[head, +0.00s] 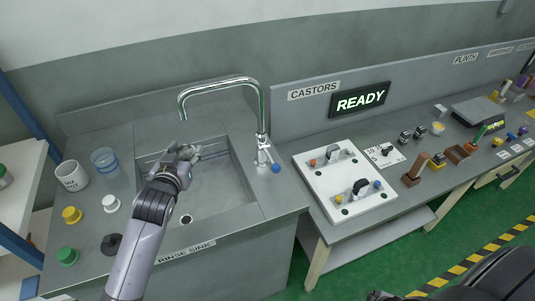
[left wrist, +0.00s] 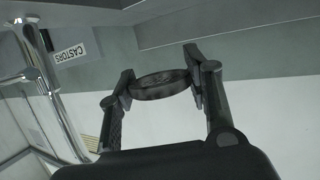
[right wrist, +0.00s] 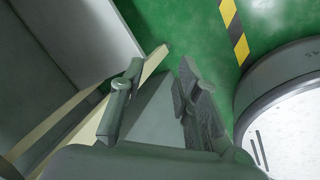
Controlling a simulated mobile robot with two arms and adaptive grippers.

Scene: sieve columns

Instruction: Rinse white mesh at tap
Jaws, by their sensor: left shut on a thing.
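My left gripper (head: 188,153) is over the rinse sink (head: 215,185), left of the tap (head: 261,135) and near its spout. In the left wrist view the gripper (left wrist: 160,80) is shut on a thin round mesh disc (left wrist: 160,84), held by its edges. The disc looks dark grey there; I cannot tell whether it is white. It hardly shows in the head view. The tap has a curved chrome spout and a blue-ended handle (head: 275,168). I see no clear water stream. In the right wrist view my right gripper (right wrist: 158,75) is open and empty.
Left of the sink stand a white mug (head: 72,176), a bluish clear beaker (head: 105,162) and small white (head: 111,204), yellow (head: 71,215), green (head: 67,256) and dark (head: 111,244) pieces. Right of it, a white board (head: 345,182) lies on the bench below a READY sign (head: 360,100).

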